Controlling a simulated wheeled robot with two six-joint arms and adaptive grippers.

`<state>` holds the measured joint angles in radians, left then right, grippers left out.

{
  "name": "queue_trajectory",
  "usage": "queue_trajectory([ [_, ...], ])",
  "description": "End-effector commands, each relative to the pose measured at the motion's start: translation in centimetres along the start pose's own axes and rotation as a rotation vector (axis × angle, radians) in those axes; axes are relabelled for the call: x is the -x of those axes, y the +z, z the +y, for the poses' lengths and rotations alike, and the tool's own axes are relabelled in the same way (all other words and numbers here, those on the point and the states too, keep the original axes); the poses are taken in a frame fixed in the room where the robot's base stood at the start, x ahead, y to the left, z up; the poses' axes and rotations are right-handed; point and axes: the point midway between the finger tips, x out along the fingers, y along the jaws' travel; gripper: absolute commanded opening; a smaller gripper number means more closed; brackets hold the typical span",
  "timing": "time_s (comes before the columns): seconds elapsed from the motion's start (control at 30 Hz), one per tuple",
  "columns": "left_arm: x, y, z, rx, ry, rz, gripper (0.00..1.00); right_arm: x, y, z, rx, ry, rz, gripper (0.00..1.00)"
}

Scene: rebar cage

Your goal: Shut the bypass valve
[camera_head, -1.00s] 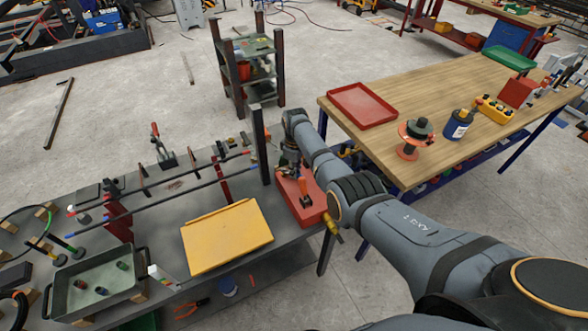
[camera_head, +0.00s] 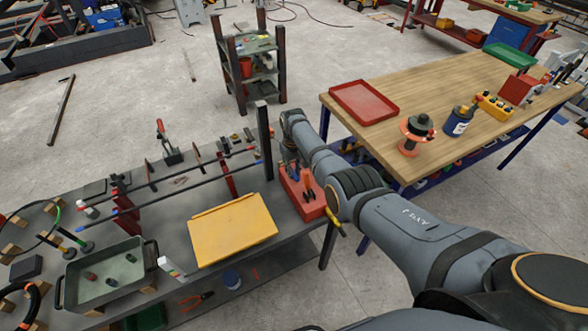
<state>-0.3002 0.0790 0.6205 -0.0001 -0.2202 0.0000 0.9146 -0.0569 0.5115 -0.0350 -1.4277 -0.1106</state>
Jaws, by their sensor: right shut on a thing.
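A red block-shaped base (camera_head: 303,203) sits at the right end of the grey workbench. A small upright orange-red lever (camera_head: 308,184) stands on it, and a yellow handle (camera_head: 336,223) sticks out at its front right corner. I take this red unit to be the bypass valve, but no label can be read. My right gripper (camera_head: 291,168) points down at the back of the red base. It is shut on a small part there, likely the valve handle. The arm and gripper hide most of that part, so its angle cannot be told. My left gripper is not in view.
A dark post (camera_head: 265,140) stands close left of my right gripper. A yellow panel (camera_head: 232,230) and a grey tray (camera_head: 105,275) lie on the grey bench. A wooden table (camera_head: 450,95) with a red tray (camera_head: 364,101) stands behind my right arm.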

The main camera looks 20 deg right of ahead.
Motion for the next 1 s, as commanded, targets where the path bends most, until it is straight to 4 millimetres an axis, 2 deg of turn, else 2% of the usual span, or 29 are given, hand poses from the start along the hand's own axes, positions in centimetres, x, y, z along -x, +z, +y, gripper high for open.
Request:
queue_trajectory([
  [0.43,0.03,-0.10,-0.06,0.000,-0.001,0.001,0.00,0.18,-0.17,-0.04,-0.012,0.000,0.005,0.00],
  [0.47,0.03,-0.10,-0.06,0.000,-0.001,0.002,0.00,0.19,-0.17,-0.04,-0.011,0.000,0.005,0.18],
  [0.63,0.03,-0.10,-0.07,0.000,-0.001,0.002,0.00,0.13,-0.12,-0.04,-0.011,0.000,0.003,0.40],
  [1.0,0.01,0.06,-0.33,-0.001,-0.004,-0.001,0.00,0.59,-0.11,-0.03,-0.010,0.000,0.003,0.40],
])
